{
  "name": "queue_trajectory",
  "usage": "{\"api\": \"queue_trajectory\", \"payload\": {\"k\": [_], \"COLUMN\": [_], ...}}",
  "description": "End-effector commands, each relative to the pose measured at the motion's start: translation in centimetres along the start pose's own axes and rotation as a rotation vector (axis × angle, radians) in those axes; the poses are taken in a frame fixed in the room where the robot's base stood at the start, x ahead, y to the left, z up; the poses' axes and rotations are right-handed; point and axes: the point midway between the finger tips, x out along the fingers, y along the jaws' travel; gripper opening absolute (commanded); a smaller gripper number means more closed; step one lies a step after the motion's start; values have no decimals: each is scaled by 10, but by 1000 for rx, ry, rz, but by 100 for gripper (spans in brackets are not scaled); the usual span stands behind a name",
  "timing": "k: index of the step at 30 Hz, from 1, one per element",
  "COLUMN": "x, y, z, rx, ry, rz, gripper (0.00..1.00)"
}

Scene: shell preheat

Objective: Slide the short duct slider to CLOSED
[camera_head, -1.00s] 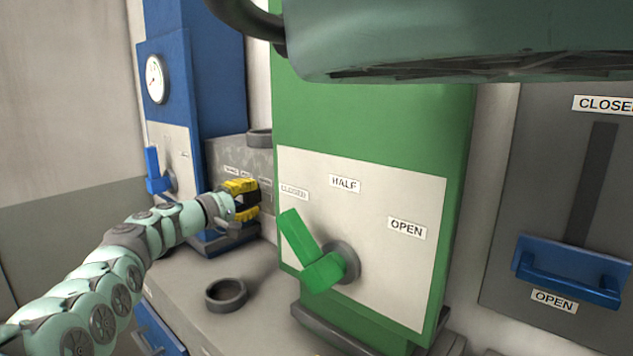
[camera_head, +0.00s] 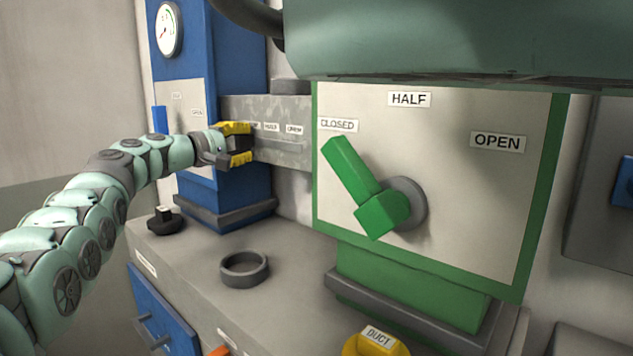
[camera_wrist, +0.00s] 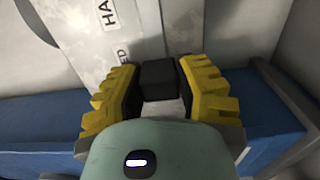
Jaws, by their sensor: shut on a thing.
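The short duct (camera_head: 280,149) is a grey metal box between the blue and green columns, with CLOSED, HALF and OPEN labels in a row. My gripper (camera_head: 240,144) is at its left end, below the CLOSED label, which its upper finger partly covers in the head view. In the wrist view my gripper (camera_wrist: 158,95) has its yellow fingers shut on the dark slider knob (camera_wrist: 159,76). The knob is beside the CLOSED end of the label row. The slider's track is mostly hidden there.
The green column carries a green lever (camera_head: 362,185) on its white panel (camera_head: 470,200), close to the right of the duct. A blue column (camera_head: 225,60) stands behind my gripper. A dark ring (camera_head: 244,268) lies on the grey bench (camera_head: 195,255). A yellow DUCT-labelled part (camera_head: 375,343) is at the bottom.

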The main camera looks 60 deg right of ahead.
Motion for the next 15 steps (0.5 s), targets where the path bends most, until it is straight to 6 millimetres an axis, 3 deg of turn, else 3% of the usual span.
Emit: {"api": "queue_trajectory", "payload": {"k": [11,12,15], "x": [-2,-2,-2], "y": [-4,-3,-2], "z": [-6,-6,-6], "rx": [-4,-4,-3], "ry": [17,17,15], "rz": [-6,-6,-4], "gripper": [0,38,48]}}
